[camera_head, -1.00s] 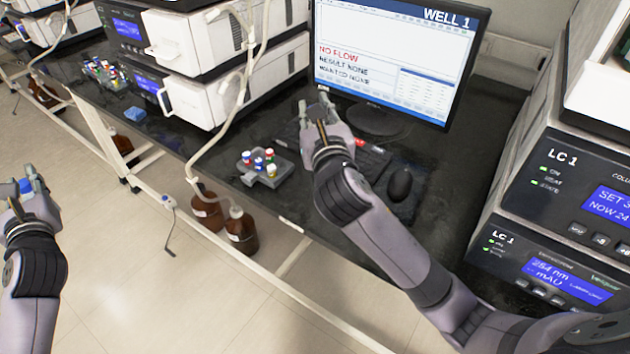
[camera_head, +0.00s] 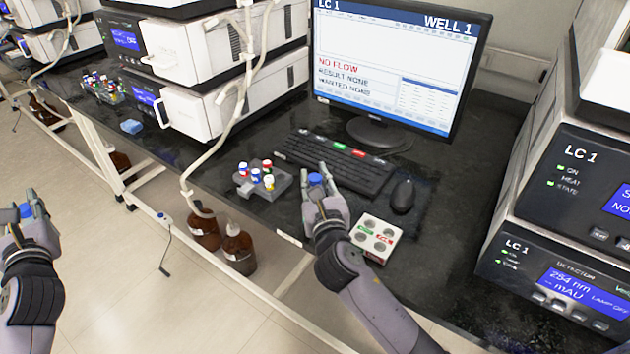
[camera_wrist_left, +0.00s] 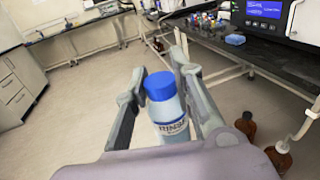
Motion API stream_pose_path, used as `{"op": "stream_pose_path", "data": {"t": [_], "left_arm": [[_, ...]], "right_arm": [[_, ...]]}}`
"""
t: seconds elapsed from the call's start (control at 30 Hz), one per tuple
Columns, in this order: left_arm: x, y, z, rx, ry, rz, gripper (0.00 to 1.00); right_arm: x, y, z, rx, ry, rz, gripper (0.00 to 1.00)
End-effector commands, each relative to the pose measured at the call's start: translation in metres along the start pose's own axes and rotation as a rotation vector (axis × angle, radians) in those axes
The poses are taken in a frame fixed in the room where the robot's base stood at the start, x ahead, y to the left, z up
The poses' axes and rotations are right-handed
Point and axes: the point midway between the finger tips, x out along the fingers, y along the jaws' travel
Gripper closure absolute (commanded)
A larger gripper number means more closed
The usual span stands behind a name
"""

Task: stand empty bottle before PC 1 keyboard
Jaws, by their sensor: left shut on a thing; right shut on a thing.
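My left gripper (camera_head: 22,222) is shut on a blue-capped bottle, left of the bench over the floor. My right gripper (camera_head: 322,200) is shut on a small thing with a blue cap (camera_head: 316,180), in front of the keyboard. The fingers hide its body, so I cannot tell whether it is empty or touches the bench. The black keyboard (camera_head: 330,165) lies before the monitor (camera_head: 395,60), with red and green labels along its back.
A grey rack of coloured-cap vials (camera_head: 262,180) stands left of my right gripper. A white holder with round wells (camera_head: 376,238) stands to its right. A black mouse (camera_head: 402,196) lies right of the keyboard. Brown bottles (camera_head: 238,248) stand below the bench edge.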

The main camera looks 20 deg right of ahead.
Motion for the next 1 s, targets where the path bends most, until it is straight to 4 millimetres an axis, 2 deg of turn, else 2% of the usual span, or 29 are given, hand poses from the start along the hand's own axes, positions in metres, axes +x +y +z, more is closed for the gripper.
{"op": "stream_pose_path", "data": {"t": [0.27,0.3,0.57,0.9,1.0], "left_arm": [[0.0,0.0,0.0001,0.0,-0.001,0.0,0.94],[0.0,0.0,0.0006,0.0,-0.001,0.0,0.94],[0.0,0.0,0.0007,0.0,-0.001,0.0,0.94],[0.0,0.0,0.0019,0.0,-0.001,0.0,0.94],[0.0,0.0,0.0022,0.0,-0.001,0.0,0.94]], "right_arm": [[0.0001,0.0,-0.0022,-0.002,0.0,0.0,0.96],[0.0001,0.0,-0.0015,-0.002,0.0,0.0,0.76],[0.0001,0.0,-0.0016,-0.001,0.0,0.0,0.59],[0.0,-0.0001,0.0017,0.001,0.0,0.0,0.58],[-0.0091,0.0001,0.0002,-0.001,0.002,0.001,0.58]]}}
